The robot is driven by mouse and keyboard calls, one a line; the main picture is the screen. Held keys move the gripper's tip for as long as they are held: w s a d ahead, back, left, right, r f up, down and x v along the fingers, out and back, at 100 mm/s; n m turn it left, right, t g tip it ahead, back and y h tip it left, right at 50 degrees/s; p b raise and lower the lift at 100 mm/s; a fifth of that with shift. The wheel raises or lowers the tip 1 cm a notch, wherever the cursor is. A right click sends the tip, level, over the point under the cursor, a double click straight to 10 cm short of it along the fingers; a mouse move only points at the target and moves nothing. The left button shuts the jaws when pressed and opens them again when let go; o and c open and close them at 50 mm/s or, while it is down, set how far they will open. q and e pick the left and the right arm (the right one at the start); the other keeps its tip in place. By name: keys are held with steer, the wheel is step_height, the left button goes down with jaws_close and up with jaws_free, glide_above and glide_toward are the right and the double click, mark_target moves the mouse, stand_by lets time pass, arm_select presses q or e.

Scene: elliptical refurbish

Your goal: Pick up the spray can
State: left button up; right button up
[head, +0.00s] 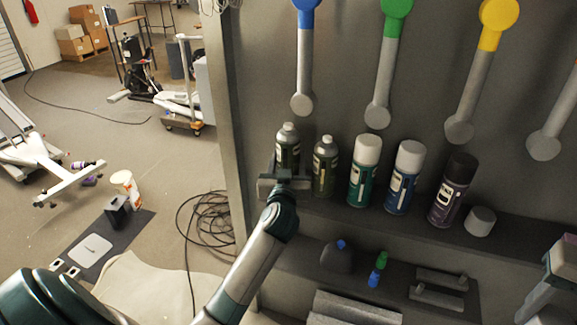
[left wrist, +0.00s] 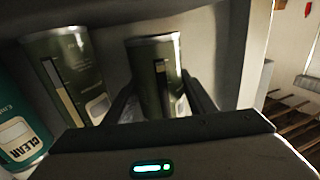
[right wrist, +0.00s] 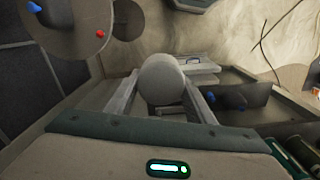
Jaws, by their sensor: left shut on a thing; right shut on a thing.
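A dark green spray can (head: 288,149) with a grey top stands upright at the left end of a row on the shelf. My left gripper (head: 284,183) is at its lower part and hides its base. In the left wrist view the can (left wrist: 156,75) is between the two fingers of my left gripper (left wrist: 160,108), shut on it. I cannot tell whether its base touches the shelf. In the right wrist view my right gripper (right wrist: 165,105) is shut on a pale grey rounded cylinder (right wrist: 161,79).
A second dark green can (head: 325,167) stands close right of the held one, then green (head: 364,172), blue (head: 404,178) and purple (head: 452,190) cans. Tools hang above on the panel. A lower shelf holds small items. The cabinet's side wall (head: 232,110) is close on the left.

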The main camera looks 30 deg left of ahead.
mark_target(288, 135)
arm_select(q)
step_height(288, 135, up, 8)
steer(key=shift+f+b, duration=0.1)
steer(key=shift+b, duration=0.75)
steer(key=o, duration=0.4)
steer(key=c, duration=0.5)
steer(key=shift+c, duration=0.2)
